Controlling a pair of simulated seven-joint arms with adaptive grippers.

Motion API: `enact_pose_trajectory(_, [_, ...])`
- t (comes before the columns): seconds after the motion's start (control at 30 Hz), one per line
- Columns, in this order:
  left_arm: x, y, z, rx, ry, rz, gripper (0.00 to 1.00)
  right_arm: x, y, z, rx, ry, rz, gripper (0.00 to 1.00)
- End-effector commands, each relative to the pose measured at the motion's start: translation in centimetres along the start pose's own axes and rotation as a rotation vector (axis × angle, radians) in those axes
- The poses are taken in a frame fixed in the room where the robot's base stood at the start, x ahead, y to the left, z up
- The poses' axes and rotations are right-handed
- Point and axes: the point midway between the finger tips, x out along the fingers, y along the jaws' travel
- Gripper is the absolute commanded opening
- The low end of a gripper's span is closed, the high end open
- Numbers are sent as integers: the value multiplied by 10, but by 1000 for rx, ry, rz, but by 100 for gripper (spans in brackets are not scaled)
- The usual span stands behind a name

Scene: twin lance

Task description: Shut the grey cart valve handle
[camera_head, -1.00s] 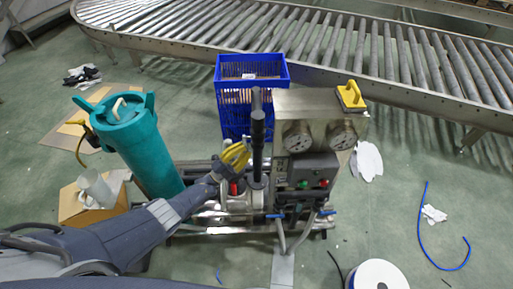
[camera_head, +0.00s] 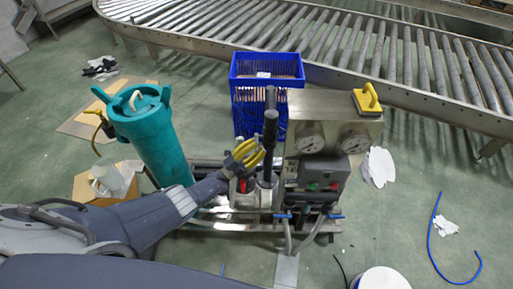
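The steel cart (camera_head: 318,170) stands in the middle, with two gauges and a control box on its upright panel. My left gripper (camera_head: 249,153), with yellow fingers, is just left of the dark grips and above the red handle. Whether it touches anything, or is open or shut, is unclear. My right gripper is out of view.
A teal canister (camera_head: 152,140) stands left of the cart, close to my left arm. A blue crate (camera_head: 266,72) is behind the cart, and a roller conveyor (camera_head: 340,50) runs across the back. A blue hose (camera_head: 433,240) lies on open floor at right.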

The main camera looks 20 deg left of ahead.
Motion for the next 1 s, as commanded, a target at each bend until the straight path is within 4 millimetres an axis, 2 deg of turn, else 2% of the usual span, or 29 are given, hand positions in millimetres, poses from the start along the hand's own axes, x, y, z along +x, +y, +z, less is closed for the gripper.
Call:
enact_pose_trajectory(0.37, [-5, 0, 1, 0, -4, 3, 37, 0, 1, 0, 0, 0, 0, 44])
enact_pose_trajectory(0.7, [-34, 0, 0, -1, -3, 3, 37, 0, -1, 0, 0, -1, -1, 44])
enact_pose_trajectory(1.0, [-49, -8, -3, 0, -1, 2, 37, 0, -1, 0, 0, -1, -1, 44])
